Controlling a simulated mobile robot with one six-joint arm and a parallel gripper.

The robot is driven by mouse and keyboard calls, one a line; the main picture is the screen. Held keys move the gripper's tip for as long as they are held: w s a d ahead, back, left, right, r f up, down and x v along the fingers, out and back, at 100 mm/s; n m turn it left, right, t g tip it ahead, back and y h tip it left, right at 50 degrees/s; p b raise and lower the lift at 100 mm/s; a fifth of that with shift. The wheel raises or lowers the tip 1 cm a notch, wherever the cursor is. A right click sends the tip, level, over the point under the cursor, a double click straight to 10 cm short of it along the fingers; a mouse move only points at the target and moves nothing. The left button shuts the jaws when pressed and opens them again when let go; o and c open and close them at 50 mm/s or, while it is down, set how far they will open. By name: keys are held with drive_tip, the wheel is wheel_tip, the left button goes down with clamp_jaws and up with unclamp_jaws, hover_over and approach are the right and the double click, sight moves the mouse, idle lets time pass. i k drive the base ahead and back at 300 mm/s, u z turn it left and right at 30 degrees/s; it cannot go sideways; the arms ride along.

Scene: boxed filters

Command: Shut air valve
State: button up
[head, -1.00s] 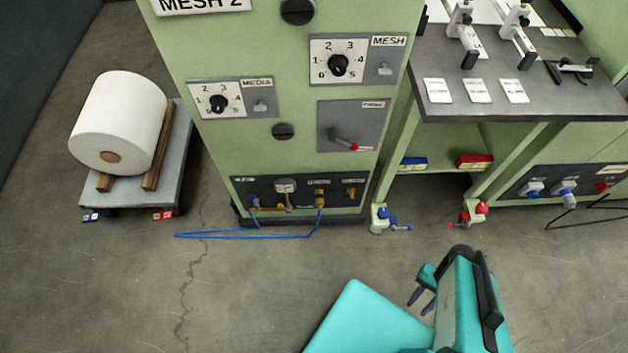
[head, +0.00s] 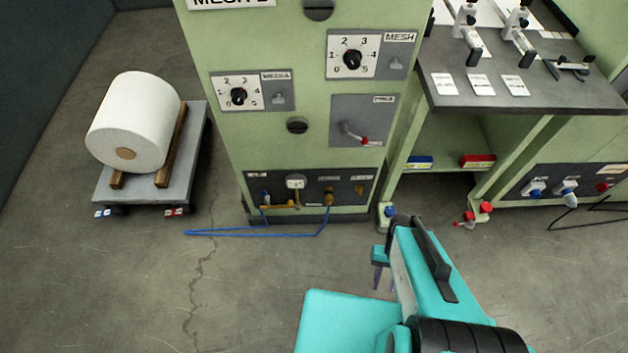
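A dark panel low on the green cabinet holds a row of small fittings, with labels too small to read. At its left is a blue fitting (head: 265,196). A brass-yellow lever or pipe (head: 284,206) lies level beneath a white round gauge (head: 295,182). A brass fitting (head: 329,197) further right has a blue hose (head: 250,233) running down to the floor. I cannot tell for sure which fitting is the air valve. My gripper (head: 384,283) is in front of the cabinet, right of this panel. Its dark fingers point down, apart and empty, touching nothing.
A grey panel above has a red-tipped lever (head: 356,135). A white roll (head: 135,120) sits on a low cart (head: 195,145) at left. A bench (head: 530,95) stands at right, with red and blue floor fittings near its legs. Open floor lies in front.

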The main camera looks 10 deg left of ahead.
sight(264, 194)
drive_tip(key=u, duration=0.6)
drive_tip(key=k, duration=0.95)
drive_tip(key=z, duration=0.05)
drive_tip(key=i, duration=0.9)
